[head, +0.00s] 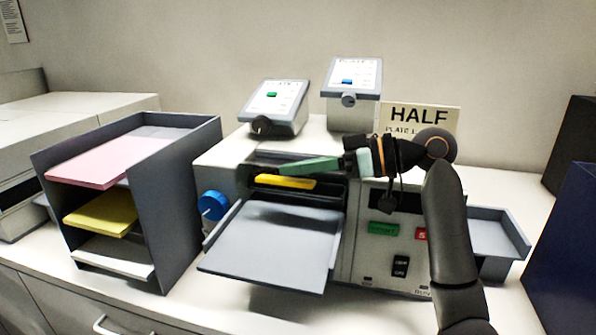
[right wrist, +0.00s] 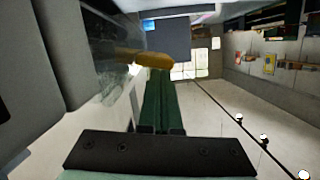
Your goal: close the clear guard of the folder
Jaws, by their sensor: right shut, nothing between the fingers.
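The folder (head: 228,157) is a pale machine in the middle of the head view, with a dark opening above its grey tray (head: 270,243). A yellow bar (head: 286,182) crosses the opening; it shows orange in the right wrist view (right wrist: 128,55). The clear guard is hard to make out, and I cannot tell its exact angle. My right gripper (head: 283,168), with green fingers, reaches in from the right, just above the yellow bar. Its fingers are shut and empty in the right wrist view (right wrist: 158,75), close to the bar; contact is unclear. My left gripper is out of view.
A dark paper rack (head: 178,195) with pink, yellow and white sheets stands at left. Two tilted panels (head: 275,104) (head: 351,80) and a "HALF" sign (head: 419,116) stand behind. A blue knob (head: 212,205), green button (head: 383,229) and right-hand tray (head: 492,232) flank the folder.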

